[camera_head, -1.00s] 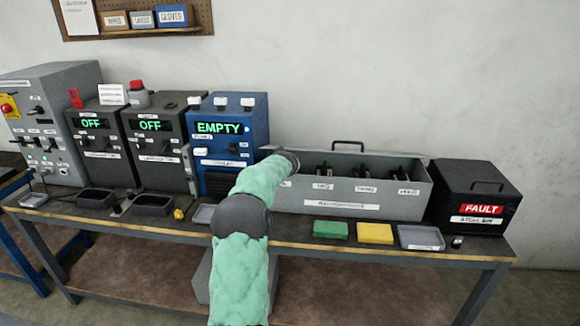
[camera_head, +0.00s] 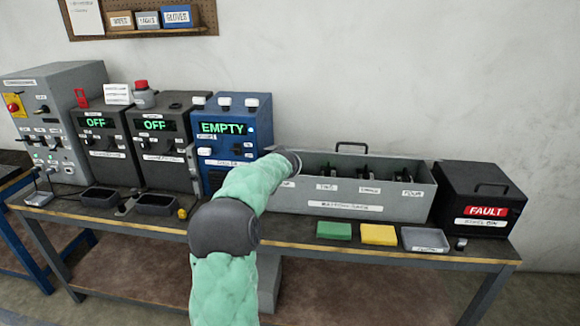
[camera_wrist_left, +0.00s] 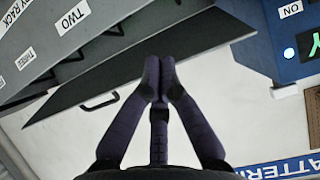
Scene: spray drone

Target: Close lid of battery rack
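The grey battery rack (camera_head: 340,205) stands at the back right of the bench with its top open. Its lid is raised along the back edge, with a dark handle (camera_head: 350,145) at its top. In the left wrist view the lid is a dark panel (camera_wrist_left: 100,84) with the handle (camera_wrist_left: 100,101) beyond its edge. My left gripper (camera_wrist_left: 158,62) has its fingertips together, overlapping the lid in that view; I cannot tell whether they touch it. In the head view its wrist is over the rack's left end and the fingers are hidden. My right gripper is not in view.
A blue unit reading EMPTY (camera_head: 228,128) stands close at the rack's left. A black FAULT bin (camera_head: 478,195) stands at its right. Green (camera_head: 334,230) and yellow (camera_head: 378,234) blocks and a grey tray (camera_head: 424,239) lie in front. Bare wall is behind.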

